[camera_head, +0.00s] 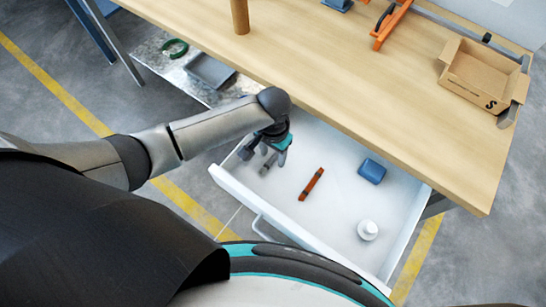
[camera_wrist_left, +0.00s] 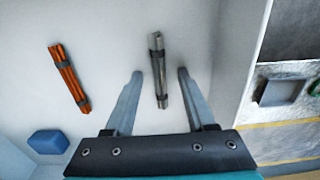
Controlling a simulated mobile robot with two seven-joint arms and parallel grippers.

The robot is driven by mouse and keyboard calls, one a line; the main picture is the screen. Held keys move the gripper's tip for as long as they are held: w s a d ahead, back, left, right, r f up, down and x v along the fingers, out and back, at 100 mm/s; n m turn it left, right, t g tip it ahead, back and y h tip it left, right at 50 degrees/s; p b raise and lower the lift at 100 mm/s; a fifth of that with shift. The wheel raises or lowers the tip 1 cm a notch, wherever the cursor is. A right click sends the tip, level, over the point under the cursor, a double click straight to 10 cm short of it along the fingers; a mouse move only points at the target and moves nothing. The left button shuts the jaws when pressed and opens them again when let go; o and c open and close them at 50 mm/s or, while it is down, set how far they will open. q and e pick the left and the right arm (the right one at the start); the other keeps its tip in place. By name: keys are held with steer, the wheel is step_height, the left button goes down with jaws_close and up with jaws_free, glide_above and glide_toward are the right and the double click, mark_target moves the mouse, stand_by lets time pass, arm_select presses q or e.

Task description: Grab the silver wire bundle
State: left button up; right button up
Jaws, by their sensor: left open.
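The silver wire bundle (camera_wrist_left: 158,70) is a short grey bundle with dark bands, lying on the white drawer floor. In the left wrist view it lies between and partly beyond my open, empty left gripper fingers (camera_wrist_left: 160,75). In the head view my left gripper (camera_head: 272,158) is inside the drawer at its left end, with the bundle (camera_head: 268,164) partly hidden beside it. I cannot tell how high the fingers are above the drawer floor. My right gripper is in neither view.
The open white drawer (camera_head: 325,232) also holds an orange bundle (camera_head: 311,184), a blue box (camera_head: 371,171) and a white round object (camera_head: 367,230). The wooden tabletop (camera_head: 340,60) overhangs its back. A cardboard box (camera_head: 482,76) stands on the table.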

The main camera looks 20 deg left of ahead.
arm_select(q)
jaws_close()
stand_by(0.3)
stand_by(0.3)
